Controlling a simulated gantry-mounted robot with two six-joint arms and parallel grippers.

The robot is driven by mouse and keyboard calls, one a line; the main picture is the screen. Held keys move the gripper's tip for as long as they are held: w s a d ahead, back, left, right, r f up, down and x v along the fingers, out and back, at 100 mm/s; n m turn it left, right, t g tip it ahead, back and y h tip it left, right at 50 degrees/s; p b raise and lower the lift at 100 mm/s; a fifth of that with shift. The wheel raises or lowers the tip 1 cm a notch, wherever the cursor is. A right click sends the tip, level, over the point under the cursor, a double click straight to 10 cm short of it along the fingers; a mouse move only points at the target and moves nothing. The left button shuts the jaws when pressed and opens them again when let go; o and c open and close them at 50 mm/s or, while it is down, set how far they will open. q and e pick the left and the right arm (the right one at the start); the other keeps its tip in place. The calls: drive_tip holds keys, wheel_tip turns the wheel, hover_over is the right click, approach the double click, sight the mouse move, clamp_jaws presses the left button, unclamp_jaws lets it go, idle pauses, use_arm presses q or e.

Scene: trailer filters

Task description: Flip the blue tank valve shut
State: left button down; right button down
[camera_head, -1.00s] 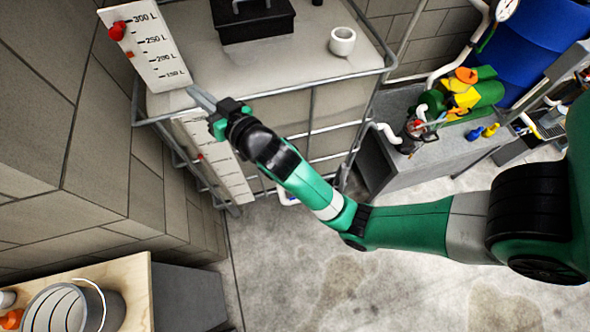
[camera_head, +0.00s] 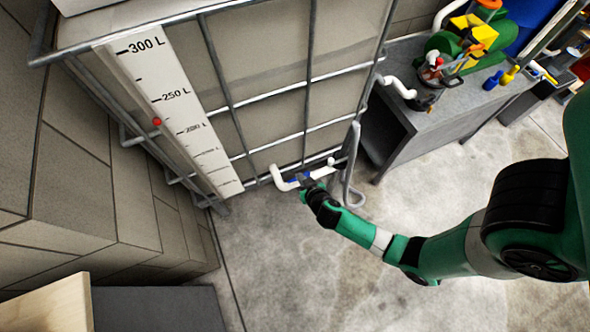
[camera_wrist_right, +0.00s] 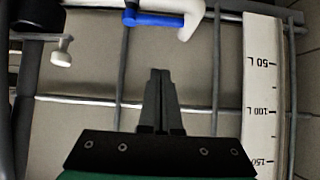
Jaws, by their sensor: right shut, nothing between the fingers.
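The blue valve handle (camera_head: 294,179) sits on a white pipe (camera_head: 279,181) low on the front of the caged tank, and is small in the head view. In the right wrist view the blue handle (camera_wrist_right: 157,19) lies sideways at the top, along the white pipe (camera_wrist_right: 188,18). My right gripper (camera_head: 309,184) appears close beside the handle in the head view, partly covering that area. In the wrist view its fingers (camera_wrist_right: 160,75) are together and empty, with a visible gap between their tips and the handle. My left gripper is in neither view.
Metal cage bars (camera_head: 230,92) cross the tank front. A white litre scale (camera_head: 165,100) with a red marker (camera_head: 157,122) is at the left. A white knob (camera_wrist_right: 61,58) shows in the wrist view. A grey bench (camera_head: 440,115) with a pump stands to the right. Concrete floor in front is clear.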

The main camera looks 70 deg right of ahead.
sight(295, 179)
drive_tip(key=shift+r, duration=0.1)
drive_tip(key=w+d+f+b, duration=0.1)
drive_tip(key=f+b, duration=0.1)
drive_tip(key=w+d+f+b, duration=0.1)
drive_tip(key=f+b, duration=0.1)
drive_tip(key=f, duration=0.1)
drive_tip(key=w+d+f+b, duration=0.1)
drive_tip(key=f+b, duration=0.1)
drive_tip(key=f, duration=0.1)
drive_tip(key=shift+w+f+b, duration=0.1)
drive_tip(key=shift+f+b, duration=0.05)
drive_tip(key=shift+b, duration=0.15)
drive_tip(key=shift+w+d, duration=0.15)
drive_tip(key=shift+d, duration=0.05)
drive_tip(key=shift+a, duration=0.1)
